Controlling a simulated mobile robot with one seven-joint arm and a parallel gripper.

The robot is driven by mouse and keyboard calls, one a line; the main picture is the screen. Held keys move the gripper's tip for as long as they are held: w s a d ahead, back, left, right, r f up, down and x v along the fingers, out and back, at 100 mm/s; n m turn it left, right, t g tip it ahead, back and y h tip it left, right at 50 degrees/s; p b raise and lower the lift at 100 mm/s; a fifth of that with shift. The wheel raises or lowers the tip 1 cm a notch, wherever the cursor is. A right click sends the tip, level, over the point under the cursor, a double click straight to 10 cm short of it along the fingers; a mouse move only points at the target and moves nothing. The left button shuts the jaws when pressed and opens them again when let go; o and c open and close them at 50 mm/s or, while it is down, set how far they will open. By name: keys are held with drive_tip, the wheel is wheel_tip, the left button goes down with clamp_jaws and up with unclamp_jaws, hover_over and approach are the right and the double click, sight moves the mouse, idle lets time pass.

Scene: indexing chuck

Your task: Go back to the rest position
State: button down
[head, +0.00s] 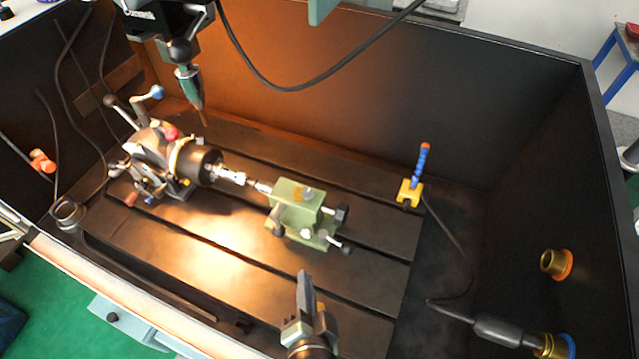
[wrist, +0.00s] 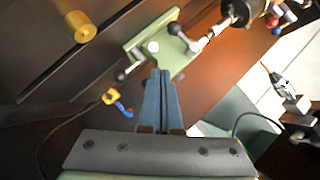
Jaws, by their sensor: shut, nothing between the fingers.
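My gripper (head: 305,285) is at the bottom centre of the head view, in front of the green tailstock (head: 298,205), apart from it in the picture. In the wrist view the two blue-grey fingers of my gripper (wrist: 161,75) are together with nothing between them. The indexing chuck (head: 165,160) stands at the left on the slotted table (head: 220,255), with levers and coloured knobs. A shiny workpiece (head: 232,176) runs from the chuck toward the tailstock. In the wrist view the tailstock (wrist: 150,47) lies just beyond the fingertips.
A machine head with a tool (head: 190,85) hangs above the chuck. A blue hose nozzle on a yellow base (head: 410,190) stands at the right. Dark enclosure walls (head: 400,95) surround the table. Brass fittings (head: 556,264) sit on the right wall. The table's front is mostly clear.

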drive_tip(key=w+d+r+n+t, duration=0.15)
drive_tip(key=w+r+t, duration=0.35)
drive_tip(key=r, duration=1)
drive_tip(key=w+r+n+t, duration=0.25)
drive_tip(key=w+r, duration=0.45)
drive_tip(key=r, duration=0.9)
drive_tip(key=s+d+r+n+t, duration=0.1)
drive_tip(key=s+r+t, duration=0.1)
drive_tip(key=r, duration=0.7)
drive_tip(key=s+d+r+n+t+h, duration=0.1)
drive_tip(key=s+r, duration=0.3)
drive_tip(key=r, duration=0.6)
drive_tip(key=s+d+r+n+t+h, duration=0.1)
drive_tip(key=s+r+n+t, duration=0.1)
drive_tip(key=r, duration=0.8)
drive_tip(key=shift+s+r+t, duration=0.25)
drive_tip(key=shift+s+t, duration=0.55)
drive_tip(key=shift+t, duration=0.25)
